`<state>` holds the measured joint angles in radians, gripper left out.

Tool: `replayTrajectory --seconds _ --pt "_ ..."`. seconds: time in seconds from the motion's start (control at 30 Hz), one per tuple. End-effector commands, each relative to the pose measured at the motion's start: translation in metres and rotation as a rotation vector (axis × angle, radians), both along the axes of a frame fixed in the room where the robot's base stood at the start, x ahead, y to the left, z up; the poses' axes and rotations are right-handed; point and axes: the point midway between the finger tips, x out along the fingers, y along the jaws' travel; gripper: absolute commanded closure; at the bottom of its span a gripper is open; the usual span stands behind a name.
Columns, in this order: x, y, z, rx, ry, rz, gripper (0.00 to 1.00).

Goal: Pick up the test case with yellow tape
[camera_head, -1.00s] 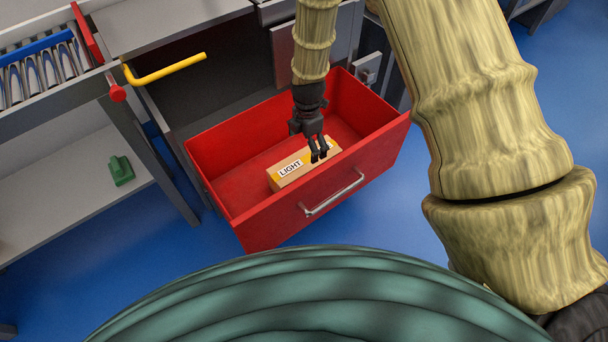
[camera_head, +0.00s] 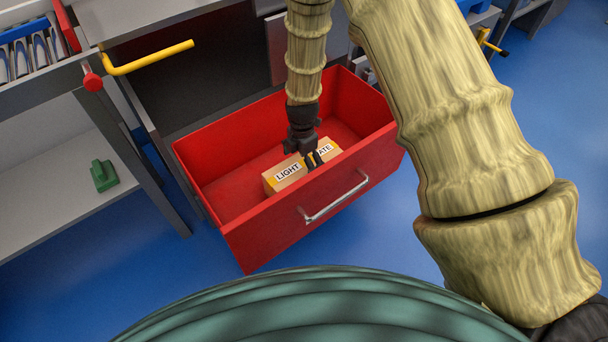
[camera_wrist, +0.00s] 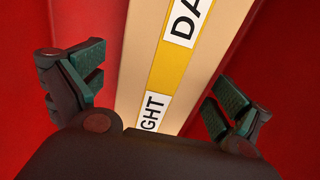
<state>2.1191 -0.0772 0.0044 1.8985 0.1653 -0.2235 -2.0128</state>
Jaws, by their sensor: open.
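The test case (camera_head: 290,174) is a tan box with yellow tape and white labels; "LIGHT" and "ATE" can be read in the head view. It lies inside the open red drawer (camera_head: 233,204). My gripper (camera_head: 315,160) points down into the drawer over the middle of the case and hides part of its top. In the wrist view, the case (camera_wrist: 205,75) runs between the two spread fingers of my gripper (camera_wrist: 158,98), with the yellow tape between the labels. The fingers are open, one on each side of the case. Whether they touch it cannot be told.
The drawer's red walls stand close around my gripper, with a metal handle (camera_head: 335,197) on the front. A yellow bar (camera_head: 150,58) sticks out above the drawer's left side. A green object (camera_head: 104,175) lies on the lower shelf at left.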

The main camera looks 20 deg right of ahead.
Motion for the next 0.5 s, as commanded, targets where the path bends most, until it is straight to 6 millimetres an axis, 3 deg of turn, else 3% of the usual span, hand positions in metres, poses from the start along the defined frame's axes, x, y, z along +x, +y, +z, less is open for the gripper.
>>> replayTrajectory --seconds 0.5 --pt "-0.002 -0.004 -0.052 -0.001 -0.001 -0.001 0.00"
